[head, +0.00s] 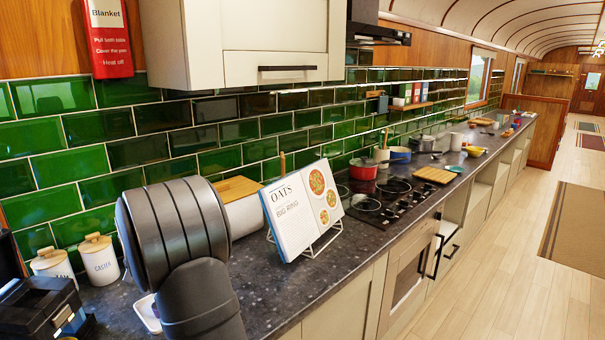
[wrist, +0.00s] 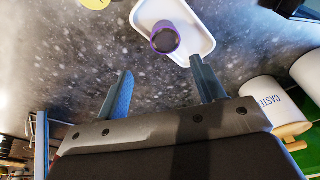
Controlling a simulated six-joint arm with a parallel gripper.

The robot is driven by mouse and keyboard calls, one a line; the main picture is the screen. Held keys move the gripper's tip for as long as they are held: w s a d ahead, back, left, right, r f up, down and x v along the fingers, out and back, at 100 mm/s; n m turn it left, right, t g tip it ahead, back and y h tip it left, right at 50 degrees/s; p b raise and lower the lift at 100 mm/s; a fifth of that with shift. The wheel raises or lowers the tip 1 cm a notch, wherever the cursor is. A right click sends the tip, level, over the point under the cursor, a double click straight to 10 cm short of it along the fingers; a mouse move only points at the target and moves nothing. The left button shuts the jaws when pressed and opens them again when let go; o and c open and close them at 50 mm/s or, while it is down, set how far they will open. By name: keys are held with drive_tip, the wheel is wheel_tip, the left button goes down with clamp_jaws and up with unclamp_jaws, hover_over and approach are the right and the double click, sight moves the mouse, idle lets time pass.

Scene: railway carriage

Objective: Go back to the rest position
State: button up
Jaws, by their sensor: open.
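My gripper (wrist: 162,66) shows in the wrist view with its two fingers spread apart and nothing between them. It is above the dark speckled worktop (wrist: 60,75). Just beyond the fingertips is a white tray (wrist: 200,22) with a purple-rimmed cup (wrist: 165,37) on it. In the head view my dark grey arm stands at the lower left and hides part of the white tray (head: 147,315). I cannot clearly make out my gripper's fingers in the head view.
White canisters with wooden lids (head: 100,260) stand by the green tiled wall, close to my arm. One lettered canister (wrist: 268,103) is right of my fingers in the wrist view. A cookbook on a stand (head: 300,208) and a hob (head: 375,200) lie to the right.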

drive_tip(key=w+d+f, duration=0.1)
drive_tip(key=w+d, duration=0.1)
drive_tip(key=d, duration=0.4)
drive_tip(key=w+d+f, duration=0.1)
drive_tip(key=w+d, duration=0.1)
drive_tip(key=d, duration=0.3)
drive_tip(key=w+d+f, duration=0.1)
drive_tip(key=w+d, duration=0.1)
drive_tip(key=d, duration=0.4)
drive_tip(key=shift+w+d+f, duration=0.1)
drive_tip(key=shift+w+d, duration=0.15)
drive_tip(key=shift+d, duration=0.05)
drive_tip(key=d+f, duration=0.1)
drive_tip(key=d, duration=0.5)
drive_tip(key=d+f, duration=0.1)
drive_tip(key=d, duration=0.6)
drive_tip(key=d+f, duration=0.1)
drive_tip(key=d, duration=0.5)
drive_tip(key=shift+d, duration=0.3)
drive_tip(key=a+r+n, duration=0.3)
drive_tip(key=a+r, duration=0.3)
drive_tip(key=a, duration=0.4)
drive_tip(key=shift+w, duration=0.2)
